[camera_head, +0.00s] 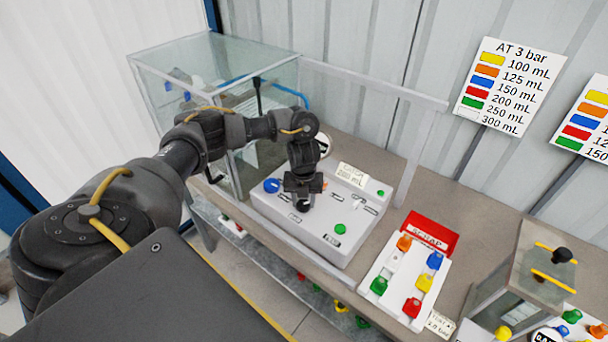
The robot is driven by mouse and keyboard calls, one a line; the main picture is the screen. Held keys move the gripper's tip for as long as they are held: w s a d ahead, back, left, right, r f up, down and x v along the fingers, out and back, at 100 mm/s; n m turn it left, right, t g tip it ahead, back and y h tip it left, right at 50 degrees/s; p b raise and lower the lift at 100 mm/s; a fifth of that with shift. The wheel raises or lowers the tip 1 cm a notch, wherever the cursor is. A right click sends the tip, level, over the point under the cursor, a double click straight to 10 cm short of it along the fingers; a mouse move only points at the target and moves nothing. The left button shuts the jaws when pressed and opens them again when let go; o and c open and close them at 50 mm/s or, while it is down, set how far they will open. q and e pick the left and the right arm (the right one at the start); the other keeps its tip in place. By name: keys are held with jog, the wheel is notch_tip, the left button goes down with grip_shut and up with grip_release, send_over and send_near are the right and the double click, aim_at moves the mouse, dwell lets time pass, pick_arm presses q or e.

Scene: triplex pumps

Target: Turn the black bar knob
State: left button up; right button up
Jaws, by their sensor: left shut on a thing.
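A light grey control box (330,243) stands on the table in the middle of the head view. My left gripper (303,197) reaches down onto its sloped top from above. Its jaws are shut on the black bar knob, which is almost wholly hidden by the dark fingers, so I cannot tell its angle. A blue knob (271,185) is at the box's left, with an orange part (324,184) just right of the gripper. Green buttons (340,229) are on the box's front and right. My right gripper is not in view.
A glass tank (215,80) stands behind at the left, near my forearm. A clear panel edge (375,82) runs behind the box. A white tray (389,289) of coloured caps and a red scrap bin (430,232) sit to the right. Bare table lies between.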

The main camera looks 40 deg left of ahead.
aim_at(303, 203)
pick_arm(q)
jog(key=n+p, duration=0.1)
jog(key=n, duration=0.2)
jog(key=shift+s, duration=0.1)
jog(key=shift+a+n+p, duration=0.1)
jog(key=shift+n+p, duration=0.5)
jog(key=shift+n, duration=0.7)
jog(key=o, duration=1)
jog(key=shift+r, duration=0.1)
notch_tip(303, 203, up, 11)
jog(key=shift+f, duration=0.2)
